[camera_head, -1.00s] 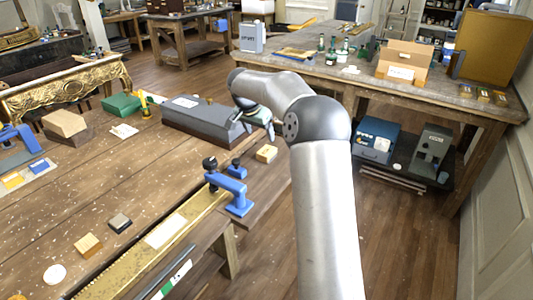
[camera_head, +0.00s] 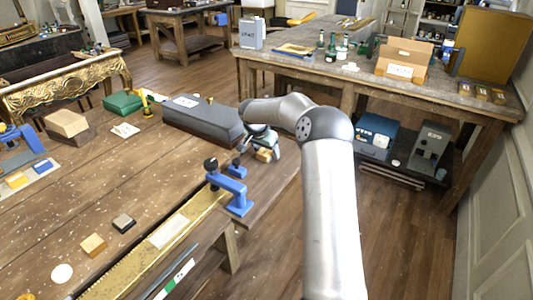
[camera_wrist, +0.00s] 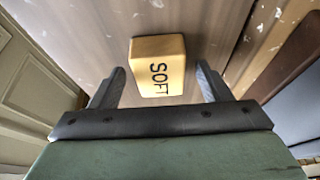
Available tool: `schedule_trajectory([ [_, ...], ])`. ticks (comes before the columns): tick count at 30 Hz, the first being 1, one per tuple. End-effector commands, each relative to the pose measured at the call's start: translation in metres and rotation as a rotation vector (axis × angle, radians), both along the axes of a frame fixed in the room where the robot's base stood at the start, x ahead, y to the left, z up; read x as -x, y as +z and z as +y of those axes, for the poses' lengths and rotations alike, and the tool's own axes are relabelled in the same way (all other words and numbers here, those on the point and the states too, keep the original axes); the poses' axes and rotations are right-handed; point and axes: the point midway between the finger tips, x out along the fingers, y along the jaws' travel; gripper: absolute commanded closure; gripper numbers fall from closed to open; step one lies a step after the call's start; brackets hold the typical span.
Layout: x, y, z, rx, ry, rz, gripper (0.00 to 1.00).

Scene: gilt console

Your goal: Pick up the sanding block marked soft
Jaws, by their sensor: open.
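The sanding block marked SOFT (camera_wrist: 158,62) is a yellow-tan block lying on the wooden bench. In the wrist view it sits between and just beyond my two fingers, with clear gaps at both sides. My gripper (camera_wrist: 160,88) is open and empty above it. In the head view my gripper (camera_head: 266,150) is at the bench's right edge, over the block (camera_head: 264,155), which it partly hides. I cannot tell the exact height of the fingers above the bench.
A long dark grey case (camera_head: 205,120) lies just left of my gripper. A blue clamp (camera_head: 236,190) stands in front of it on the bench edge. Another tan block (camera_head: 93,245) and a dark-topped block (camera_head: 123,223) lie at the near left, with free bench (camera_head: 150,180) behind them.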

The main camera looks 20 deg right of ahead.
Motion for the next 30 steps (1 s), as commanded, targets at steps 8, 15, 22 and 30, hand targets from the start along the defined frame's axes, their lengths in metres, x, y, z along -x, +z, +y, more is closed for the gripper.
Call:
schedule_trajectory([
  [8,0.000,0.000,0.000,0.001,0.000,0.001,0.78],
  [15,0.000,0.001,0.000,0.001,0.000,0.001,0.78],
  [22,0.000,0.014,0.000,0.002,-0.001,-0.001,0.78],
  [30,0.023,0.063,0.016,0.005,0.001,-0.005,0.78],
])
